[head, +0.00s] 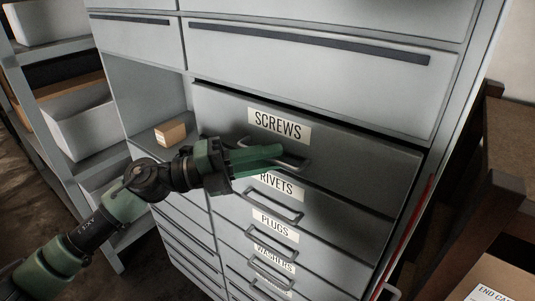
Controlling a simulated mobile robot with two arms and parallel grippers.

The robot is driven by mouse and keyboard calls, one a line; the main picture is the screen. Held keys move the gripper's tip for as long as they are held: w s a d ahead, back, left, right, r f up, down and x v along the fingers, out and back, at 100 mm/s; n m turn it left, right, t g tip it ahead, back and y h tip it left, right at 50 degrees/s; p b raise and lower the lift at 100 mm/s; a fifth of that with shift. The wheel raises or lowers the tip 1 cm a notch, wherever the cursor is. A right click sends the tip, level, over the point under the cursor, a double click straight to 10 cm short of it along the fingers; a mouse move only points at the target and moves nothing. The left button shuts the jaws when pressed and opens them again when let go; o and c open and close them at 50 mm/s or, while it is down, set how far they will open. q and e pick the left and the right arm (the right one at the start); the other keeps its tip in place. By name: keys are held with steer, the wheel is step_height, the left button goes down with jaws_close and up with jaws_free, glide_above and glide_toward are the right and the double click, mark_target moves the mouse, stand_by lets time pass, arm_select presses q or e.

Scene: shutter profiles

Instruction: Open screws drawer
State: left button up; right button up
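The screws drawer (355,153) is the wide grey drawer with the "SCREWS" label (279,125). Its front stands out a little from the cabinet, with a dark gap along its top edge. Its bar handle (299,162) is below the label, partly hidden by my fingers. My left gripper (276,156) reaches in from the left, and its green fingers lie at this handle and appear shut on it. The exact contact is partly hidden. My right gripper is not in view.
Drawers labelled rivets (277,185), plugs (274,225) and washers (274,258) are below, with protruding handles. A small cardboard box (171,132) sits in an open niche at left. A shelf with white bins (75,118) stands farther left. Boxes (500,270) are at lower right.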

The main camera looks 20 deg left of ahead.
arm_select(q)
jaws_close()
stand_by(1.4)
